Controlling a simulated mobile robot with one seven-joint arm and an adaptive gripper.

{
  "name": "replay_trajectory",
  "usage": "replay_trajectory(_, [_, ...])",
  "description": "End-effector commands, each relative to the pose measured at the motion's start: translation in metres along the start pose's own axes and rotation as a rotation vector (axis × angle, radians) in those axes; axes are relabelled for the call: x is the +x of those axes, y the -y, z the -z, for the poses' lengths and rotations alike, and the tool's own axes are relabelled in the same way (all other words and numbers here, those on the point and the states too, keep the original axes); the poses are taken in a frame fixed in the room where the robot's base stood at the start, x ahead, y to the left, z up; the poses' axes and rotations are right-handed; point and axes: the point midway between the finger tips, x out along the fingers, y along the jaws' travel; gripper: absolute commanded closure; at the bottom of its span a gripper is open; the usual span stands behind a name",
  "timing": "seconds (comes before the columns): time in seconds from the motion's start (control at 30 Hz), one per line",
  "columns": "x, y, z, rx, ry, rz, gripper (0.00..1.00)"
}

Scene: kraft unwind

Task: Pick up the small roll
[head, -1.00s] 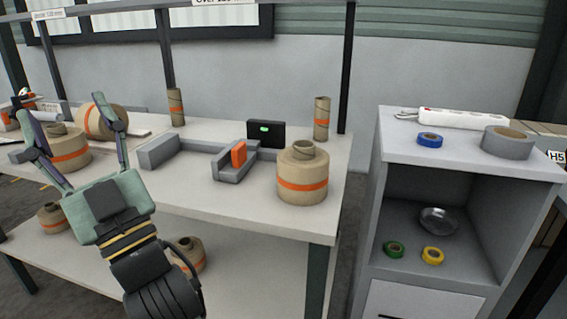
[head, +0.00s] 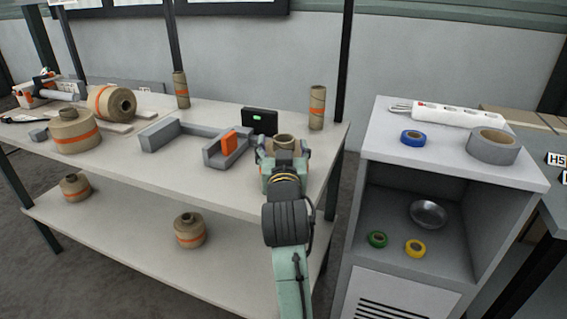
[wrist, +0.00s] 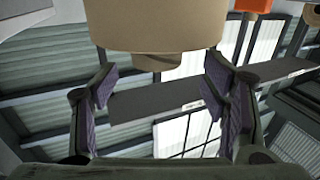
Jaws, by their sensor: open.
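A brown kraft roll (head: 285,141) stands near the right front corner of the workbench, mostly hidden behind my gripper in the head view. In the wrist view the brown roll (wrist: 155,24) fills the top middle, with a narrower core end (wrist: 157,61) below it. My gripper (head: 285,158) is in front of this roll. In the wrist view my gripper (wrist: 160,90) has its two purple-padded fingers spread wide, with a gap between them and the core end. Nothing is visibly clamped. Smaller-looking rolls (head: 75,187) (head: 190,230) stand on the lower shelf.
A grey fixture with an orange block (head: 228,143) and a dark display box (head: 259,121) are just left of my gripper. Upright tubes (head: 317,107) stand at the back. Bigger rolls (head: 74,136) sit at left. A grey cabinet (head: 372,150) with tapes is at right.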

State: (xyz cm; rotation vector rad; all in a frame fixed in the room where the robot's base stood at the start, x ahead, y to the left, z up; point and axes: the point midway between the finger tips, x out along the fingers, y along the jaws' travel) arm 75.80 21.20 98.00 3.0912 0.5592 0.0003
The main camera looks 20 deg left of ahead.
Motion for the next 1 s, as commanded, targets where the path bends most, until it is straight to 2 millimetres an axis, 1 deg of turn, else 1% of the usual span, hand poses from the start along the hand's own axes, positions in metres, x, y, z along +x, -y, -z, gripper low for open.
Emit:
replay_trajectory(0.2, [0.033,-0.003,-0.002,0.0,0.003,0.001,0.33])
replay_trajectory(0.3, [0.043,-0.003,-0.002,0.0,0.001,0.001,0.33])
replay_trajectory(0.4, [0.046,-0.003,-0.003,0.0,0.0,0.001,0.33])
replay_trajectory(0.57, [0.046,-0.003,-0.004,0.0,0.0,0.001,0.33])
replay_trajectory(0.67, [0.046,-0.003,-0.004,0.0,0.0,0.001,0.38])
replay_trajectory(1.0, [0.046,-0.003,-0.004,0.0,0.0,0.001,0.61])
